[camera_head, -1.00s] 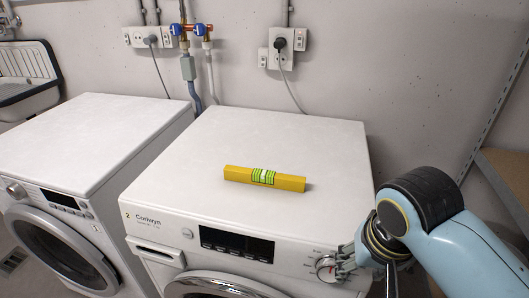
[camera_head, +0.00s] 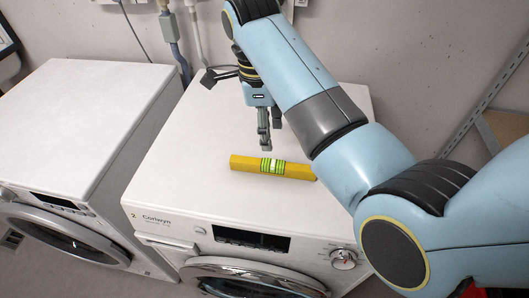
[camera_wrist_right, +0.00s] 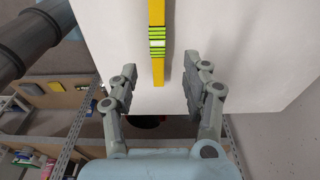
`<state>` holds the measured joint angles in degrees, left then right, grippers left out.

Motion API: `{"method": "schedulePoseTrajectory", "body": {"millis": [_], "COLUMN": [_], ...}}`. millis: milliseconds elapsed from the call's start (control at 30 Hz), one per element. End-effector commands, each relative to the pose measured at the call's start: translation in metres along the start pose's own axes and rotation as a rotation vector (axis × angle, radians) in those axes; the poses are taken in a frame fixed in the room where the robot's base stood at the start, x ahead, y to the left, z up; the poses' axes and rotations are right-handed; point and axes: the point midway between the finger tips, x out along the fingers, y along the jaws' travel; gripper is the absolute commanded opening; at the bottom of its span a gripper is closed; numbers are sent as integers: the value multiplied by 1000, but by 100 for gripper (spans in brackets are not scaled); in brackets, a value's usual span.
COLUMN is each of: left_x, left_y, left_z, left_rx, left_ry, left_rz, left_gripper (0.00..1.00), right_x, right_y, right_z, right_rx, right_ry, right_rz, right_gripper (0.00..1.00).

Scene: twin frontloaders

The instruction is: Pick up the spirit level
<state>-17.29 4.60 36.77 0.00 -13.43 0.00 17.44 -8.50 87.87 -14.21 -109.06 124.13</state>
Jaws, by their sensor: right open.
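The yellow spirit level (camera_head: 248,163), with a green-striped vial section in its middle, lies flat on top of the right-hand washing machine. My right gripper (camera_head: 266,146) points down just behind and above the level's middle in the head view. In the right wrist view the level (camera_wrist_right: 157,69) runs upright through the upper middle, its near end roughly between the lines of the two fingers. The left gripper is not in view.
The level's washing machine (camera_head: 185,190) has a free white top around the level. A second machine (camera_head: 85,110) stands to the left with a bare top. The wall (camera_head: 420,60) is behind, with pipes at the upper left. A shelf (camera_head: 505,128) stands at the right.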

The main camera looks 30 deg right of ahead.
Motion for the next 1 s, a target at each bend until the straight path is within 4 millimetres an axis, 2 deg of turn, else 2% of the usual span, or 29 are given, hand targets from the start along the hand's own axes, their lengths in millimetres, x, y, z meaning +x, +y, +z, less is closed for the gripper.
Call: {"method": "schedulePoseTrajectory", "body": {"millis": [100, 300, 533, 733, 833, 1000], "left_x": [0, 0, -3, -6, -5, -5], "left_y": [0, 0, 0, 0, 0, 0], "left_z": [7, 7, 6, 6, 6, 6], "left_rx": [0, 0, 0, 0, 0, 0], "left_ry": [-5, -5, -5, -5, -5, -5], "left_rz": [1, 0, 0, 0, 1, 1], "left_gripper": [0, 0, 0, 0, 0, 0], "right_x": [12, 44, 65, 96, 104, 106], "right_y": [0, 0, 1, 3, 2, 2], "right_z": [2, 1, 1, 1, 1, 1], "right_rx": [27, 27, 27, 26, 26, 27], "right_ry": [8, 7, 6, 5, 4, 3], "right_rz": [8, 6, 6, 6, 5, 4], "right_gripper": [48, 48, 48, 48, 48, 48]}}
